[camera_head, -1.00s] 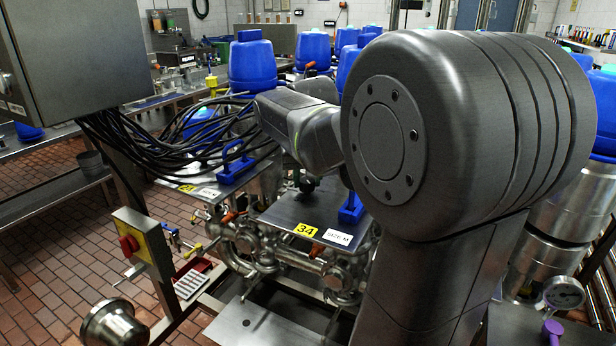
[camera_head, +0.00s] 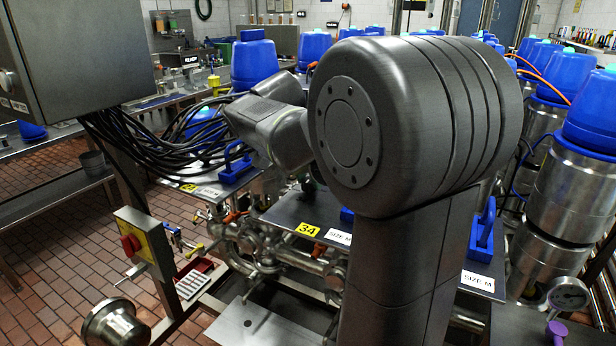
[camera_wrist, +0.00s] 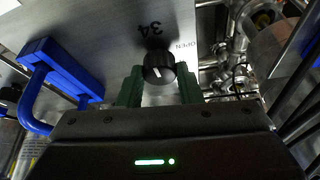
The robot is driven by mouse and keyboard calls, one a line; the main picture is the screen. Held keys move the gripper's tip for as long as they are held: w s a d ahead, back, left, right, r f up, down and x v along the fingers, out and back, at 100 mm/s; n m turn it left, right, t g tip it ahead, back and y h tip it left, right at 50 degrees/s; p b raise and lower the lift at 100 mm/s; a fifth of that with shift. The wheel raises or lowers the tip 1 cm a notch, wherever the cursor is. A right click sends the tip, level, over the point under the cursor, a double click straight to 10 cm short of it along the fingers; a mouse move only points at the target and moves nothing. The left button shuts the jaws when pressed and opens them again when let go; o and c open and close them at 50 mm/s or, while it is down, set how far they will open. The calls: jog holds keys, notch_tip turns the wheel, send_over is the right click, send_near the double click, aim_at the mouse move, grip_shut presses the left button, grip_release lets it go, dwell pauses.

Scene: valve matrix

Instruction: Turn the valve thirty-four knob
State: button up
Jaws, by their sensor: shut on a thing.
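The valve thirty-four knob (camera_wrist: 158,66) is black and round with a white pointer line. In the wrist view it sits on a metal plate (camera_wrist: 105,38) marked 34, with the word OPEN printed to its right. My gripper (camera_wrist: 160,84) has its two green fingers on either side of the knob, shut on it. The white line points toward the lower part of the wrist view. In the head view the yellow 34 label (camera_head: 308,230) shows on the plate's front edge, and my arm hides the knob and the fingers.
A blue handle (camera_wrist: 50,80) stands left of the knob; another blue handle (camera_head: 484,228) is right of my arm. Pipes (camera_wrist: 228,68) lie beyond the plate's right side. A hanging cable bundle (camera_head: 150,140) and a grey cabinet (camera_head: 80,45) are at the left.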

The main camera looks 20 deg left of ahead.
jog(key=shift+m, duration=0.3)
dwell(0.4)
jog(key=o, duration=1)
jog(key=v, duration=1.4)
jog(key=shift+a, duration=0.15)
jog(key=shift+w+f, duration=0.1)
jog(key=x, duration=1.4)
